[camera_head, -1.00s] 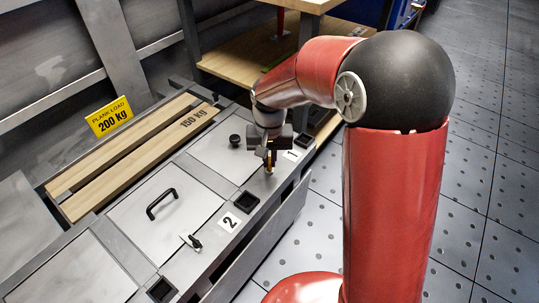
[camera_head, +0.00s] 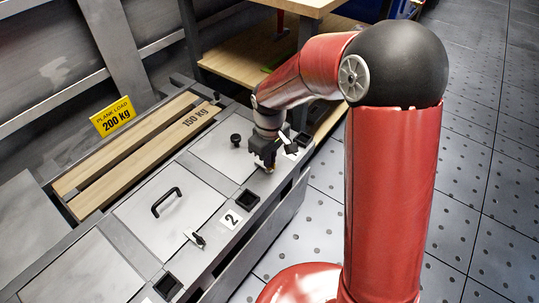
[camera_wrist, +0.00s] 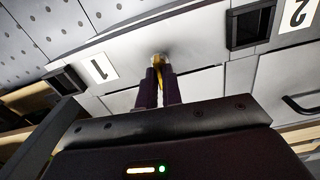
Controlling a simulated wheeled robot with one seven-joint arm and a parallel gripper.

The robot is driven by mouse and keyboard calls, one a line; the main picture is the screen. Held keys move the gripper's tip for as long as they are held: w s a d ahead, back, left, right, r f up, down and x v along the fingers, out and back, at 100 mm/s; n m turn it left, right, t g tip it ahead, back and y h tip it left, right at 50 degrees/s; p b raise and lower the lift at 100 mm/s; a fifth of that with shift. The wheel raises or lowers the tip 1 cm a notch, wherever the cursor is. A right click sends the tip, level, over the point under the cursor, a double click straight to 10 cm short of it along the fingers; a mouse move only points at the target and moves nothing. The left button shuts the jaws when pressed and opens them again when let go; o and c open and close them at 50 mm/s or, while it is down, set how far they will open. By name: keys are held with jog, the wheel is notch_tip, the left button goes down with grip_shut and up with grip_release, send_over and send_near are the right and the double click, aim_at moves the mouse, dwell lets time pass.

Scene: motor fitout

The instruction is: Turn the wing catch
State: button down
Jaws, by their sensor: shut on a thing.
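My gripper (camera_head: 268,167) points down at the bench's front rail, beside the lid with a round black knob (camera_head: 236,139). It is shut on a small wing catch. Another wing catch (camera_head: 196,239) sits near the number 2 label (camera_head: 231,219), apart from my gripper.
A lid with a black bar handle (camera_head: 167,202) lies left of the knobbed lid. Square dark sockets (camera_head: 247,198) sit along the rail. Wooden planks (camera_head: 140,150) lie behind, with a yellow load sign (camera_head: 112,116). A wooden shelf stands at the back. The tiled floor at right is clear.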

jog(key=shift+n, duration=0.5)
jog(key=c, duration=1.6)
grip_release()
jog(key=shift+o, duration=0.2)
notch_tip(320, 180, up, 7)
jog(key=shift+r+p, duration=0.2)
jog(key=shift+p, duration=0.35)
jog(key=shift+r, duration=0.2)
